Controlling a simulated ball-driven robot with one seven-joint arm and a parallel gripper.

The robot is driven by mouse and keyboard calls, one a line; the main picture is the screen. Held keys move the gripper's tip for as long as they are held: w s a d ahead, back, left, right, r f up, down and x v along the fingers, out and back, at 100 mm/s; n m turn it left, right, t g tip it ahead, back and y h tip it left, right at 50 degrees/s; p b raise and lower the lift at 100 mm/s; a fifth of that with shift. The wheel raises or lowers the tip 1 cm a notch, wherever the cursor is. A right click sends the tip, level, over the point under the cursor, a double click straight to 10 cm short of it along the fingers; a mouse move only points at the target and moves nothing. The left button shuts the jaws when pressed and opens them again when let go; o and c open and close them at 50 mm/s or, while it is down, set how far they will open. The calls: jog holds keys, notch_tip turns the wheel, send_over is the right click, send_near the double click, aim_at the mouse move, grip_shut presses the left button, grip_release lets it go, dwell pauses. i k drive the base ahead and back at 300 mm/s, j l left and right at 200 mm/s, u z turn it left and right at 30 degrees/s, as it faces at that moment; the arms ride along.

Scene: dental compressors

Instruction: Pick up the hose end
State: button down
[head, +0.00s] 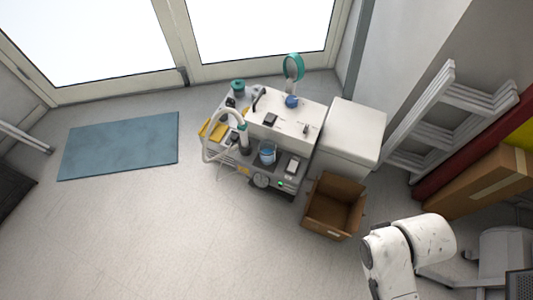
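A pale corrugated hose (208,140) arches at the left side of the white compressor unit (283,118). One end of it meets a dark grey upright part with a teal band near the front left of the unit. The other end runs down low by the unit's left side, too small to make out clearly. I cannot tell which end is the free one. My white arm shows at the lower right, well apart from the hose. My gripper does not show.
An open cardboard box (334,207) stands on the floor right of the unit, beside a white cabinet (349,137). A blue mat (120,146) lies at left. A white ladder (447,118) and a closed carton (480,184) are at right. The front-left floor is clear.

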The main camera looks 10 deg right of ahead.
aim_at(243, 132)
jog(key=i+l+u, duration=0.6)
jog(key=i+l, duration=0.2)
jog(key=i, duration=0.05)
